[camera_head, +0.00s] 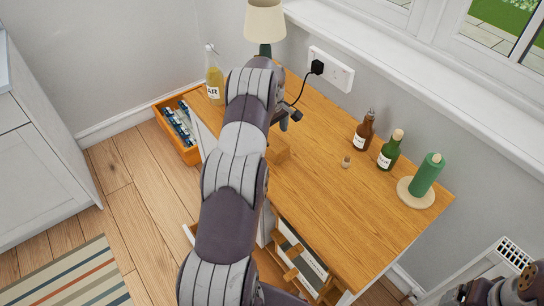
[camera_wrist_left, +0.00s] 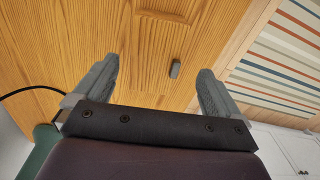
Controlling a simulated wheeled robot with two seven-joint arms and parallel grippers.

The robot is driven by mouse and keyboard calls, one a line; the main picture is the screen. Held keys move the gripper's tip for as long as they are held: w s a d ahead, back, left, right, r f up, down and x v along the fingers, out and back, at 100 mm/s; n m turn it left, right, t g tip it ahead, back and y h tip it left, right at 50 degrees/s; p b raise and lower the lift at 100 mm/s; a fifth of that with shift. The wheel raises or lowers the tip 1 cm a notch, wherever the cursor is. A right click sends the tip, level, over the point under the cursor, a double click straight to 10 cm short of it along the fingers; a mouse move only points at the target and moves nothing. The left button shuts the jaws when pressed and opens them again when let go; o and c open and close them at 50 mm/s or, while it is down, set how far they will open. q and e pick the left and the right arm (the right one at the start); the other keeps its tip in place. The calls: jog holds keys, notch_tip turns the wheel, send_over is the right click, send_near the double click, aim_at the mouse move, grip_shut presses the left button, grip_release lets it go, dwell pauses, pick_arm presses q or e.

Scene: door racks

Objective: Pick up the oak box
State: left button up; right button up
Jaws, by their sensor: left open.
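The oak box (camera_head: 279,150) is a small wooden block on the desk top, partly hidden behind my left arm in the head view. My left gripper (camera_head: 293,116) is above the desk, just beyond the box and apart from it. In the left wrist view the left gripper (camera_wrist_left: 157,85) has its fingers wide apart with nothing held between them. My right gripper does not show; only part of my right arm is at the lower right of the head view.
An open drawer (camera_head: 192,155) sticks out left. The desk's front middle is clear.

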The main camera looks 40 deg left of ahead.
aim_at(272, 140)
pick_arm(q)
jog(key=f, duration=0.6)
jog(key=shift+w+a+f+p, duration=0.15)
jog(key=shift+w+f+p, duration=0.1)
jog(key=shift+w+p, duration=0.15)
jog(key=c, duration=1.3)
jog(key=shift+r, duration=0.1)
